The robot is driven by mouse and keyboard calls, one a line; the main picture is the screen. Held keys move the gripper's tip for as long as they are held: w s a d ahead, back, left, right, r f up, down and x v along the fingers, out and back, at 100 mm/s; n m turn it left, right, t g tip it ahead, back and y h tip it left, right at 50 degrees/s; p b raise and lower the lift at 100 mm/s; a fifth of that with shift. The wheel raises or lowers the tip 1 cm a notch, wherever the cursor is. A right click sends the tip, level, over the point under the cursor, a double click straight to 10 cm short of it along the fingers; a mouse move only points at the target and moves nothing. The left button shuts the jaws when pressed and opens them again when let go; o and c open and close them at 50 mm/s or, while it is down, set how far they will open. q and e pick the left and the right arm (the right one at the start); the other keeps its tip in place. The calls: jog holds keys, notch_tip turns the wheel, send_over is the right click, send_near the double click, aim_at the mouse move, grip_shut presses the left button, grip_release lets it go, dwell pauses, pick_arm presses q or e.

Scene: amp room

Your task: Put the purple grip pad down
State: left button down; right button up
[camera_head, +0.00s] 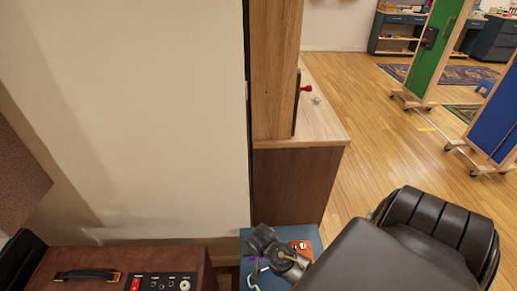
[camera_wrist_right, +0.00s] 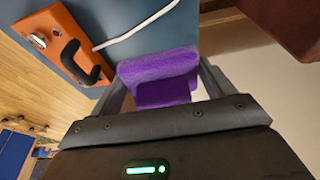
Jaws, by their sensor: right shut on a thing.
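The purple grip pad (camera_wrist_right: 160,68) is fuzzy and folded, with a thick front edge. In the right wrist view it sits between the fingers of my right gripper (camera_wrist_right: 163,88), which is shut on it. Behind the pad is a blue surface (camera_wrist_right: 105,25). I cannot tell whether the pad touches it. In the head view my right arm comes in at the lower right over the blue top (camera_head: 245,240), and only a small purple patch (camera_head: 250,259) shows there. My left gripper is not in view.
An orange box (camera_wrist_right: 58,38) with a black handle and a white cord (camera_wrist_right: 140,25) lies on the blue surface, close beside the pad. A brown amplifier (camera_head: 100,268) stands at the lower left. A wooden cabinet (camera_head: 293,185) stands behind the blue top.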

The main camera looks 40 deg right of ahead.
jog(key=w+d+f, duration=0.1)
jog(key=w+f, duration=0.1)
jog(key=w+d+f+b, duration=0.1)
jog(key=w+d+f, duration=0.2)
jog(key=d+f, duration=0.1)
jog(key=shift+w+f+b, duration=0.25)
jog(key=shift+w+b, duration=0.05)
jog(key=shift+w, duration=0.1)
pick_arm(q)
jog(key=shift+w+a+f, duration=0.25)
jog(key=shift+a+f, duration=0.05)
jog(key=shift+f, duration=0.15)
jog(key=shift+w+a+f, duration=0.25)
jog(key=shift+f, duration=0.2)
pick_arm(e)
jog(key=shift+w+d+f, duration=0.15)
jog(key=shift+w+f, duration=0.1)
jog(key=shift+f, duration=0.05)
